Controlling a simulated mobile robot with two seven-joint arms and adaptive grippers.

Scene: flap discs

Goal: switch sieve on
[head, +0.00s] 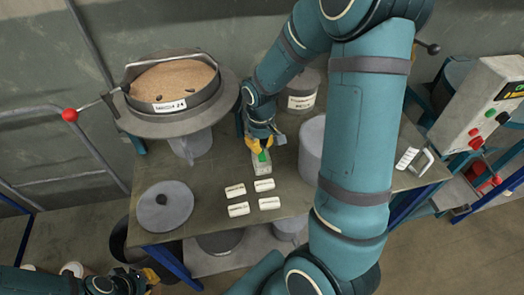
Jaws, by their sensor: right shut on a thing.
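The sieve (173,93) stands at the table's left back, a round metal rim with brown grainy material inside and a label on its front. A small pale switch box (261,167) with a green switch (263,156) lies on the table right of the sieve. My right gripper (259,145) reaches down from above, its yellow fingertips shut at the green switch and partly hiding it. My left gripper (148,276) is low at the bottom left, away from the table top; its fingers are too small to read.
Several white labelled blocks (264,185) lie in front of the switch box. A grey lid (165,206) lies at the front left. A labelled pot (302,92) and a grey cylinder (312,148) stand right of my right gripper.

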